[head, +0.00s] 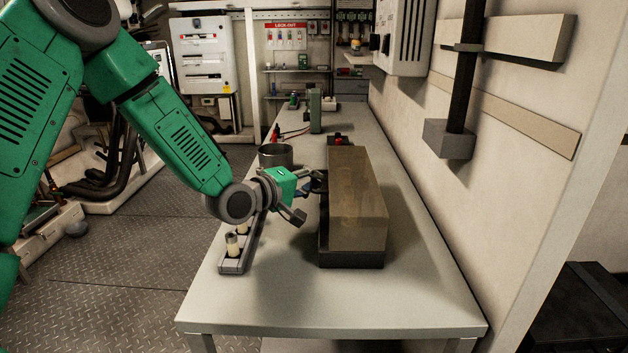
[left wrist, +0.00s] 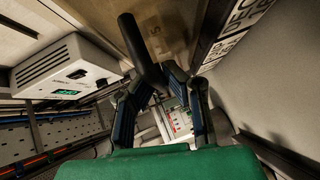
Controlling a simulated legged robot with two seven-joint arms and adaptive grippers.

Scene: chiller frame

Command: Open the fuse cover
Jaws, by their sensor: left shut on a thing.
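The fuse cover (head: 358,205) is a translucent amber-brown box over a dark base (head: 350,258) on the grey bench. It looks closed, seated on the base. My left gripper (head: 314,184) is at the cover's left side. In the left wrist view, my left gripper's blue-lined fingers (left wrist: 160,76) close around a dark round bar (left wrist: 140,46), which seems to be the cover's handle. The brown cover face (left wrist: 175,22) shows behind it. The exact grip contact is hidden in the head view. My right gripper is not in view.
A grey rack with cream cylinders (head: 238,250) stands on the bench left of the cover, below my left arm. A metal pot (head: 275,155) stands behind my left gripper. A wall with rails (head: 520,110) bounds the right side. The front of the bench (head: 330,305) is clear.

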